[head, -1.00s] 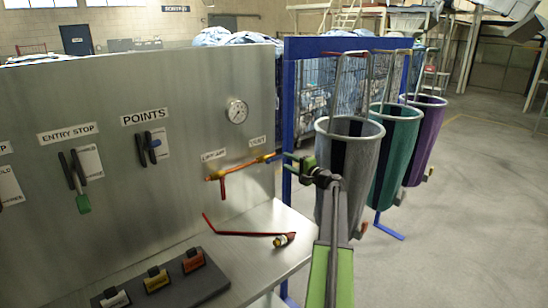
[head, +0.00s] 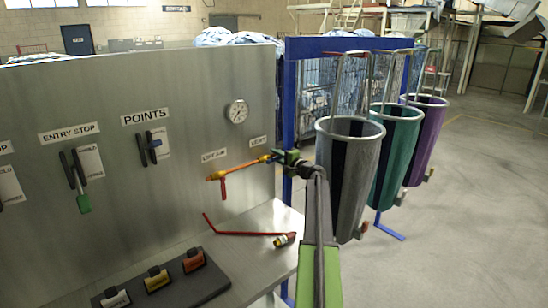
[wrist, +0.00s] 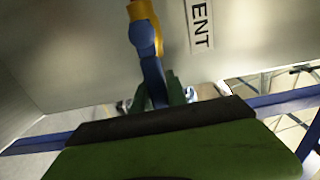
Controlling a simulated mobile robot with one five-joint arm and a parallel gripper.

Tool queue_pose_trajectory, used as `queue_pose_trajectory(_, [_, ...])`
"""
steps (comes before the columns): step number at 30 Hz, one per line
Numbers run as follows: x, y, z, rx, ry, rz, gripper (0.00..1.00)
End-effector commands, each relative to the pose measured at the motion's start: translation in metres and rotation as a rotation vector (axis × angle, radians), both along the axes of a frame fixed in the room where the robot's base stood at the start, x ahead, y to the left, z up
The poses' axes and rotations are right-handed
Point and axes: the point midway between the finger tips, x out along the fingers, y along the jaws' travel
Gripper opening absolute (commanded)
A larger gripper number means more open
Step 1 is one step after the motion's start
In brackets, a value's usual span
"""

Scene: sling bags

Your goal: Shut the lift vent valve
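The vent valve's blue lever (wrist: 152,75) shows in the wrist view below the "VENT" label (wrist: 200,22), joined to a yellow-orange pipe fitting (wrist: 143,12). In the head view the orange pipe (head: 245,167) runs along the panel, with a red handle (head: 223,188) hanging below the "LIFT AIR" label (head: 214,155). My green gripper (head: 284,157) is at the right end of this pipe, by the panel's right edge. In the wrist view my gripper's green fingers (wrist: 160,97) lie close around the lever's lower end. Whether they press on it is not clear.
A blue frame post (head: 288,120) stands right beside my gripper. Grey (head: 350,185), teal (head: 395,155) and purple (head: 426,140) bags hang to its right. A red bent rod (head: 240,233) lies on the metal shelf (head: 262,262). The floor at far right is clear.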

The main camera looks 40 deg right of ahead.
Motion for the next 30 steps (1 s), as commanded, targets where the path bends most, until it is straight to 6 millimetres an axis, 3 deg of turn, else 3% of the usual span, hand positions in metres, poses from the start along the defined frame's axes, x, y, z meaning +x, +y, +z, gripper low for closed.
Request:
queue_pose_trajectory(3, [-0.0002, -0.0001, 0.0, 0.0, 0.0, 0.0, 0.0])
queue_pose_trajectory(30, [-0.0012, -0.001, -0.0001, -0.001, 0.0, -0.001, 0.0])
